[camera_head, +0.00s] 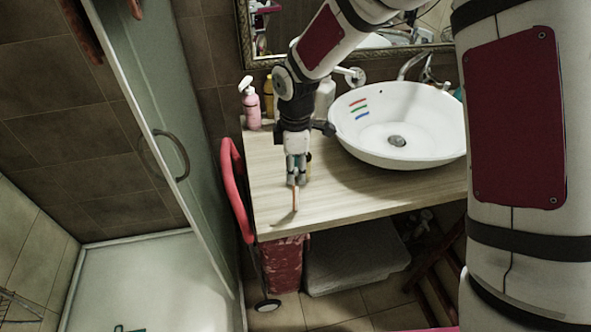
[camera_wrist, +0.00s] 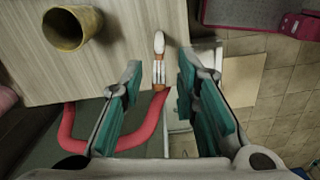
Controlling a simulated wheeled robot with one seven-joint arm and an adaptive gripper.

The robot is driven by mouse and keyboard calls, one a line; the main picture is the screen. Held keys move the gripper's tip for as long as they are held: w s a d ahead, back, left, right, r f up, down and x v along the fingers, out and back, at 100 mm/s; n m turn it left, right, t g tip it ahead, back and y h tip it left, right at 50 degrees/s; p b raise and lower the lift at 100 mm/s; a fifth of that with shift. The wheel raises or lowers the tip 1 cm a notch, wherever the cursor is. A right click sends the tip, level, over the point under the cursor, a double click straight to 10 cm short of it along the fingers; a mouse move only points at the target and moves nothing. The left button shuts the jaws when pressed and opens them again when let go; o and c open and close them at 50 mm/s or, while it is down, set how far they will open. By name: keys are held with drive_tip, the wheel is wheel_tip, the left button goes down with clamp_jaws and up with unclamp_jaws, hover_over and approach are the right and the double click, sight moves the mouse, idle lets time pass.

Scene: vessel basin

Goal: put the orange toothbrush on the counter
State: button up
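The orange toothbrush (camera_wrist: 157,100) shows in the wrist view between my fingers, with a white end pointing away from me and an orange handle toward the counter's front edge. In the head view it is a thin orange strip (camera_head: 295,200) just below my gripper (camera_head: 296,180), over the front left of the wooden counter (camera_head: 350,202). My gripper points down at it. In the wrist view my teal-padded fingers (camera_wrist: 161,66) are apart, with a gap on both sides of the brush. I cannot tell exactly how the handle rests at the edge.
A brownish-yellow cup (camera_wrist: 68,28) stands left of the brush in the wrist view. A white basin (camera_head: 385,150) with coloured stripes inside is to the right. A pink bottle (camera_head: 252,108) stands at the back left. A red curved handle (camera_head: 236,190) is by the left edge.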

wheel_tip(320, 180, up, 11)
drive_tip(key=b, duration=0.2)
drive_tip(key=s+d+r+m+t, duration=0.1)
drive_tip(key=s+d+r+m, duration=0.3)
drive_tip(key=d+r, duration=0.25)
drive_tip(key=s+d+r+m+t, duration=0.2)
drive_tip(key=s+d+r+m, duration=0.1)
drive_tip(key=s+d+m, duration=0.2)
drive_tip(key=s+d+r+m+t, duration=0.2)
drive_tip(key=s+d+r+m, duration=0.2)
drive_tip(key=s+m, duration=0.5)
drive_tip(key=s+d, duration=0.2)
drive_tip(key=s, duration=0.1)
drive_tip(key=shift+s+d+t, duration=0.15)
drive_tip(key=shift+s+t, duration=0.1)
drive_tip(key=shift+t, duration=0.05)
